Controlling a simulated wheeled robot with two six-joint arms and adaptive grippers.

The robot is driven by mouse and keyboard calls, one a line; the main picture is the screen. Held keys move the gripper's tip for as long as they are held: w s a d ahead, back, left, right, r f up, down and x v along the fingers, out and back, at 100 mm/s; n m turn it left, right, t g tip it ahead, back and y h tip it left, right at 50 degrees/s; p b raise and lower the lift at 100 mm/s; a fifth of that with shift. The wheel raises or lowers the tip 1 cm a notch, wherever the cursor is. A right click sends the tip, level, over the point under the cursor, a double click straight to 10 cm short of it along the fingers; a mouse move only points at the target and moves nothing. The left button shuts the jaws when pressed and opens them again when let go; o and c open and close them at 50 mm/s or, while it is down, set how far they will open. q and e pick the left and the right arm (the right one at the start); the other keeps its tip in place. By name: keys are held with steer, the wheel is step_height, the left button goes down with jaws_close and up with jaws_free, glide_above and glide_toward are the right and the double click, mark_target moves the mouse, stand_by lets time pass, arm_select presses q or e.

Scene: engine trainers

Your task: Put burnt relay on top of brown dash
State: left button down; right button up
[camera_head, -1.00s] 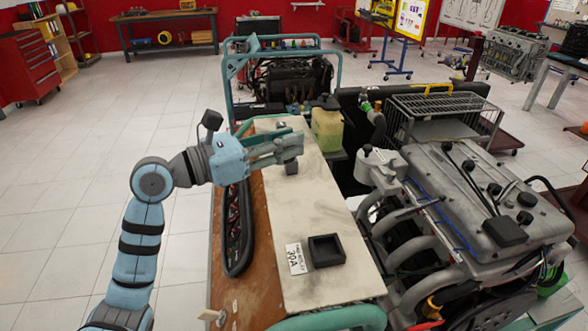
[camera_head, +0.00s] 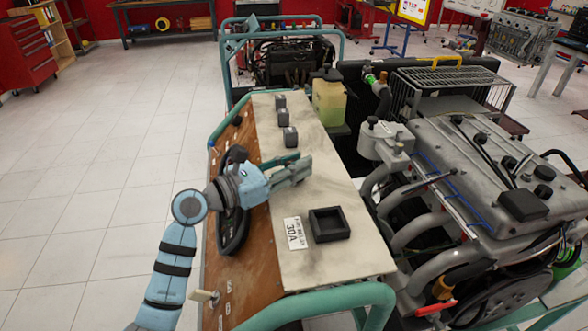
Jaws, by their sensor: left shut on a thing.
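Three dark grey relays stand in a row on the cream bench top: a far one (camera_head: 280,101), a middle one (camera_head: 283,117) and a near one (camera_head: 291,137). I cannot tell which is burnt. The brown dash (camera_head: 265,276) is the wooden panel along the left of the cream top. My left gripper (camera_head: 303,168) is over the cream top, nearer than the relays and beyond the black tray. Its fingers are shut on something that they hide. My right gripper is not in view.
A black square tray (camera_head: 329,224) and a white "30A" label (camera_head: 295,233) are on the cream top (camera_head: 340,265). A black steering wheel (camera_head: 234,232) stands at the brown panel. A metal engine (camera_head: 470,160) is at the right, and a yellowish bottle (camera_head: 329,101) at the back.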

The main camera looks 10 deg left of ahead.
arm_select(q)
steer(key=shift+r, duration=0.1)
steer(key=shift+s, duration=0.1)
steer(key=c, duration=1.3)
jaws_free()
steer(key=v, duration=1.2)
steer(key=shift+a, duration=0.1)
